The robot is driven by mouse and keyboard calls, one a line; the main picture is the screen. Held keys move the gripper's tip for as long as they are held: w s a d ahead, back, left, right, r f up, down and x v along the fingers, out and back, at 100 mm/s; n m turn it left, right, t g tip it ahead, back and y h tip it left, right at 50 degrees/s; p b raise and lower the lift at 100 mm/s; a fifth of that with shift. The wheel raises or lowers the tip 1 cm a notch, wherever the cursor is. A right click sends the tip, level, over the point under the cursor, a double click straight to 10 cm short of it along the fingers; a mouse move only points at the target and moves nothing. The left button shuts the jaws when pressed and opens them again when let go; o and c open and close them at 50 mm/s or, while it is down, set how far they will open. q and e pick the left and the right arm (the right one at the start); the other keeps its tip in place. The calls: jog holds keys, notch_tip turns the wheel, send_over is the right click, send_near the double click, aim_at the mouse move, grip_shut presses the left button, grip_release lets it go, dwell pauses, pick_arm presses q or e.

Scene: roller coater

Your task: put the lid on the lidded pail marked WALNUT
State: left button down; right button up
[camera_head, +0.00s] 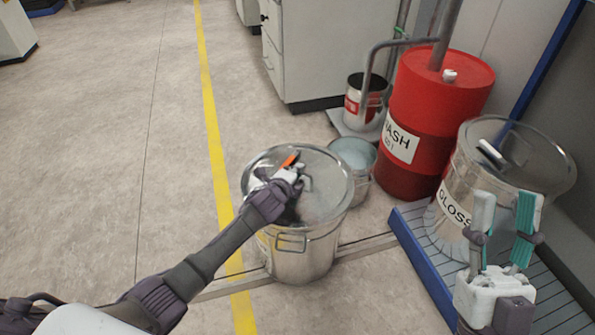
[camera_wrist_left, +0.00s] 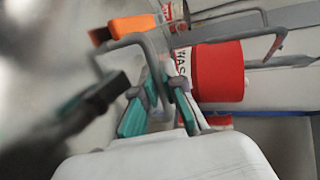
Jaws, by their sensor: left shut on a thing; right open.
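A round metal lid (camera_head: 325,205) lies over the top of a steel pail (camera_head: 308,262) in the middle of the head view. I cannot tell whether its rim is fully seated. My left gripper (camera_head: 287,183) reaches over it from the left and is shut on the lid's handle, a bent metal loop (camera_wrist_left: 125,42) in the left wrist view.
A red drum (camera_head: 440,110) marked WASH stands behind right, with a smaller open bucket (camera_head: 355,160) beside the lidded pail. A blue-edged slatted platform (camera_head: 425,262) is at the right. An orange-ended item (camera_head: 290,160) shows by the left gripper. Floor at left is clear.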

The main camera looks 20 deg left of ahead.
pick_arm(q)
jog(key=c, duration=1.2)
grip_release()
jog(key=shift+s+f, duration=0.1)
jog(key=shift+f, duration=0.05)
jog(key=v, duration=1.2)
